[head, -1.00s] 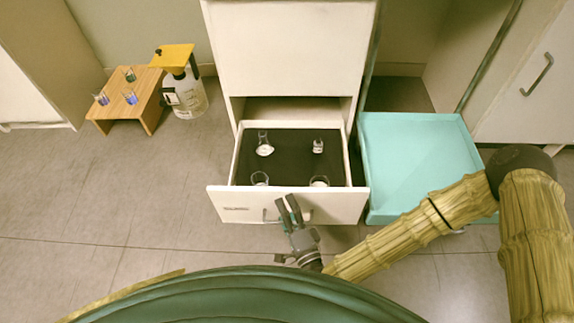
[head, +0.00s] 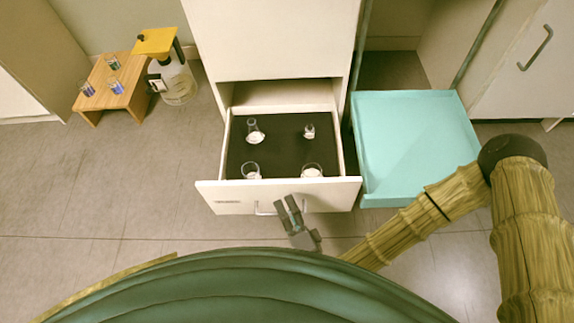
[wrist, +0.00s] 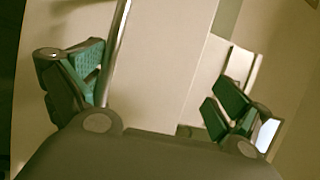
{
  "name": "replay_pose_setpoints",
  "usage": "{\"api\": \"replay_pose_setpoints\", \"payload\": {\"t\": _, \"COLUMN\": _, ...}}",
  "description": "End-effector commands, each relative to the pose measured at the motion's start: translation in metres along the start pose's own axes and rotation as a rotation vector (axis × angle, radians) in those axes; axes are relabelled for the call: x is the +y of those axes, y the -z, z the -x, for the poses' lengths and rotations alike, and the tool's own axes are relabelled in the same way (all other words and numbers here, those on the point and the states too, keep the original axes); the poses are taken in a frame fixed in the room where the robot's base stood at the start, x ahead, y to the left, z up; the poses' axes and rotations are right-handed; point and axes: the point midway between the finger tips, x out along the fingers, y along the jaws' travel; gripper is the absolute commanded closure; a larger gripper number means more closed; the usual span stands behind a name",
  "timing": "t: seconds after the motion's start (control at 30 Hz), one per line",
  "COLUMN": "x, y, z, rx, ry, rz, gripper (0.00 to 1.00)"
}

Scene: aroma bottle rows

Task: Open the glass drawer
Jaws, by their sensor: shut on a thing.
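The glass drawer (head: 225,198) is pulled out of the white cabinet. Its dark inner floor (head: 280,150) shows with clear glass vessels on it: a flask (head: 254,132), a small bottle (head: 309,131) and two beakers (head: 251,171) (head: 312,170) near the front. The drawer's metal handle (head: 258,210) is on its front panel. In the wrist view the handle bar (wrist: 118,45) runs between the fingers, against the left finger's green pad.
A turquoise open tray or drawer (head: 415,140) stands out on the right. A wooden stand (head: 105,85) with small vessels and a large jug with a yellow top (head: 172,80) are at the left.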

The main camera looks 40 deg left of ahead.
Motion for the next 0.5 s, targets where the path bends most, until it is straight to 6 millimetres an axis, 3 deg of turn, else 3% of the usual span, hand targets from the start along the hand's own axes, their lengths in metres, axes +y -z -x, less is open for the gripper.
{"api": "replay_pose_setpoints", "payload": {"t": 0.03, "x": -0.025, "y": -0.003, "z": 0.004, "rx": -0.001, "ry": 0.031, "rz": -0.007, "gripper": 0.19}}
{"api": "replay_pose_setpoints", "payload": {"t": 0.43, "x": -0.030, "y": -0.009, "z": 0.029, "rx": -0.001, "ry": 0.043, "rz": 0.008, "gripper": 0.19}}
{"api": "replay_pose_setpoints", "payload": {"t": 0.5, "x": -0.029, "y": -0.009, "z": 0.032, "rx": -0.002, "ry": 0.042, "rz": 0.009, "gripper": 0.30}}
